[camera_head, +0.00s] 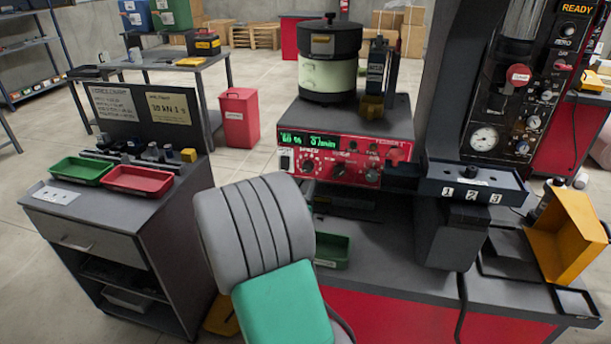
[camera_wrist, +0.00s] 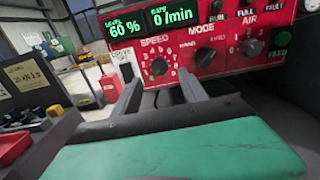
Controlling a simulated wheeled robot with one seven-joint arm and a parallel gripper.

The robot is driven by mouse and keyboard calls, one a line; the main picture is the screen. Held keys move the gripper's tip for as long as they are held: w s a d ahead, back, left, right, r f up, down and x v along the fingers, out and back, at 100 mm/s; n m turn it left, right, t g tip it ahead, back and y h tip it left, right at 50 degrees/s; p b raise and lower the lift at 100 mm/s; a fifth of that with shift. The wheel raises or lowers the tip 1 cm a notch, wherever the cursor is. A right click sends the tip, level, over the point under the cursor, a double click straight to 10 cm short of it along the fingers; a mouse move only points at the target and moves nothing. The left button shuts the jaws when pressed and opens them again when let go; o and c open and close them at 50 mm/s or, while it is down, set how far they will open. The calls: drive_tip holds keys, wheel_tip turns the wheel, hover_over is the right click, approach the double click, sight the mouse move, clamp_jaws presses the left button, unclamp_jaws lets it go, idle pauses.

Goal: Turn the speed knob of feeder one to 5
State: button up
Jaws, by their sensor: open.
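The speed knob (camera_wrist: 158,62) is a dark round knob on the red control panel (camera_wrist: 222,63), ringed by white numbers under the word SPEED. Its pointer setting is too small to read. My gripper (camera_wrist: 158,86) is open and empty, its two grey fingers pointing at the panel, one to each side below the knob. Whether the fingertips touch the panel I cannot tell. In the head view the panel (camera_head: 343,160) sits below the feeder bowl (camera_head: 330,62), and my arm hides the gripper. The display (camera_wrist: 147,22) reads 60 % and 0/min.
A green bin (camera_head: 331,251) stands below the panel. A grey cabinet (camera_head: 115,230) with trays stands left.

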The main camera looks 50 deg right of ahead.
sight(307, 168)
drive_tip(key=p+x, duration=0.1)
drive_tip(key=x, duration=0.5)
drive_tip(key=shift+w+d, duration=0.2)
drive_tip(key=shift+d, duration=0.15)
drive_tip(key=shift+c, duration=0.2)
clamp_jaws()
